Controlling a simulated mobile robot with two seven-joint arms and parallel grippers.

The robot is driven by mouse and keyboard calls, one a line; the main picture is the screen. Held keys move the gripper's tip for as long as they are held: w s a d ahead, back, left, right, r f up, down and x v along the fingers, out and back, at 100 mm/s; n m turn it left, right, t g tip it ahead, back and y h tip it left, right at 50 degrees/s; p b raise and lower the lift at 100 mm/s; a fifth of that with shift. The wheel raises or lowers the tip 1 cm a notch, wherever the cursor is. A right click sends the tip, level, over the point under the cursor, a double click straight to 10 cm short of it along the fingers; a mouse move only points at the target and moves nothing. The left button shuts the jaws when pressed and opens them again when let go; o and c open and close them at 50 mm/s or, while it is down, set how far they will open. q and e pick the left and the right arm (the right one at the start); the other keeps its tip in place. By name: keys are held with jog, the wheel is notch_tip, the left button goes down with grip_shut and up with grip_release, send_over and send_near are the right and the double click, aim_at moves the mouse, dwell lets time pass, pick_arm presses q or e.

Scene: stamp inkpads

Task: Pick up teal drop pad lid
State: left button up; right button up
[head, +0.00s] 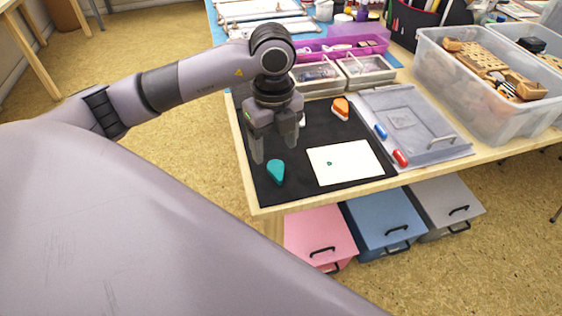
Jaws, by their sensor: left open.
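A teal drop-shaped piece (276,171) lies on the black mat (281,198) near its front left corner. I cannot tell whether it is the lid alone or a closed pad. My left gripper (274,158) points down, open and empty, just behind and above the teal piece. A small pale thing behind the gripper is mostly hidden by it. My right gripper is not in view.
A white card (345,163) with a small teal mark lies right of the teal piece. An orange pad (341,108), a blue piece (380,132) and a red piece (400,158) are near a grey tray (440,125). Clear bins (445,75) stand at right.

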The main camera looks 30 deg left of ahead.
aim_at(275, 165)
pick_arm(q)
notch_tip(275, 165, down, 6)
jog(key=shift+w+a+r, duration=0.15)
jog(key=shift+r, duration=0.1)
jog(key=shift+c, duration=0.3)
jog(key=c, duration=1.1)
